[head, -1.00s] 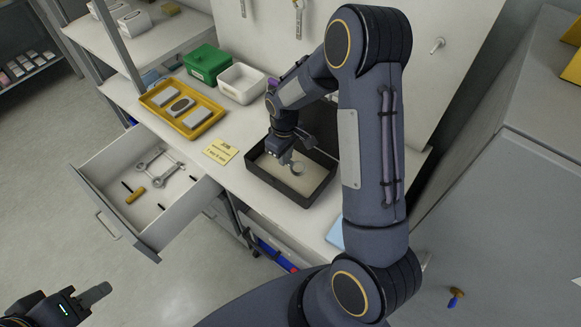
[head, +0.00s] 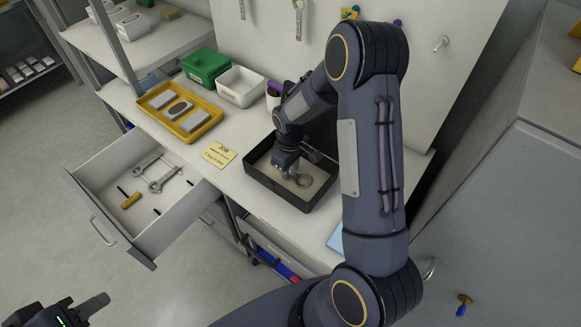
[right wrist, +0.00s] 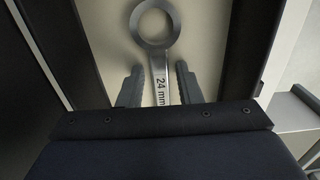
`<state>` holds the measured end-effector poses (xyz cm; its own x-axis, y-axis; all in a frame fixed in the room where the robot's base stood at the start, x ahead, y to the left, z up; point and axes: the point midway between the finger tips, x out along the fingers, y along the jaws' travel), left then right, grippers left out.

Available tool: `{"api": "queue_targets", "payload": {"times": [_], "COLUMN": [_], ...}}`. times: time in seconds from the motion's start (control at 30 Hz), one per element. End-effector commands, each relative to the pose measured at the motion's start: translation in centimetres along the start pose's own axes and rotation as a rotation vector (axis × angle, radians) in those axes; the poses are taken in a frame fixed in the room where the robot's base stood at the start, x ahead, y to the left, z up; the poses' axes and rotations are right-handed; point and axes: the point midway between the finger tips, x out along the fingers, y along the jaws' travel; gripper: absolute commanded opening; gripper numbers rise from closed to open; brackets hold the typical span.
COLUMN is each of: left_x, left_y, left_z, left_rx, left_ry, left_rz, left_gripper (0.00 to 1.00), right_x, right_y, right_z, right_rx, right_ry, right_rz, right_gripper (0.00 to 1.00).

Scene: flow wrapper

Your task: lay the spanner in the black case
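The black case (head: 262,190) stands open on the bench, with a pale floor inside. A spanner with a ring end (head: 304,181) is in it, low over or on the floor. In the right wrist view the spanner (right wrist: 160,62) is steel and marked 24 mm. My right gripper (head: 290,174) is down inside the case. In the right wrist view its two fingers (right wrist: 160,80) stand on either side of the spanner's shank, with narrow gaps visible. The spanner's far end is hidden by the gripper. My left gripper (head: 92,306) is at the bottom left, away from the bench; its opening is unclear.
An open drawer (head: 190,208) holds other spanners (head: 155,175) and a yellow-handled tool (head: 130,200). A yellow tray (head: 160,117), a green box (head: 206,66), a white bin (head: 240,87) and a yellow note (head: 219,154) are on the bench. A pegboard stands behind.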

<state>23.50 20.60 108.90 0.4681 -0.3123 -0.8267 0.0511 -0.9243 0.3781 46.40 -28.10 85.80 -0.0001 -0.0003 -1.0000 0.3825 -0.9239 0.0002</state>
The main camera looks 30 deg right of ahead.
Motion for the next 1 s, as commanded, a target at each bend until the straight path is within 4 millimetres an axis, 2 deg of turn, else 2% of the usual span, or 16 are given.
{"api": "queue_targets", "payload": {"times": [0.27, 0.4, 0.47, 0.83, 1.0], "left_x": [0.0, -0.6, -1.0, -5.4, -5.4], "left_y": [0.0, 0.2, 0.5, 2.5, 2.5], "left_z": [0.0, -0.3, -0.5, -2.7, -2.7], "left_rx": [0.0, 0.0, 0.0, 0.0, 0.0], "left_ry": [0.0, 0.0, 0.0, 0.0, 0.0], "left_rz": [0.0, 0.0, 0.0, 0.0, 0.0], "left_gripper": [0.36, 0.36, 0.36, 0.36, 0.36], "right_x": [0.0, -0.7, -1.5, -9.5, -11.4], "right_y": [0.0, 0.0, 0.0, 0.0, 0.0], "right_z": [0.0, 0.0, 0.0, 0.0, -0.1], "right_rx": [0.0, 0.0, 0.0, 0.0, 0.0], "right_ry": [0.0, 0.0, 0.001, 0.002, 0.003], "right_rz": [0.0, 0.0, 0.0, 0.0, 0.001], "right_gripper": [0.39, 0.39, 0.39, 0.39, 0.39]}}
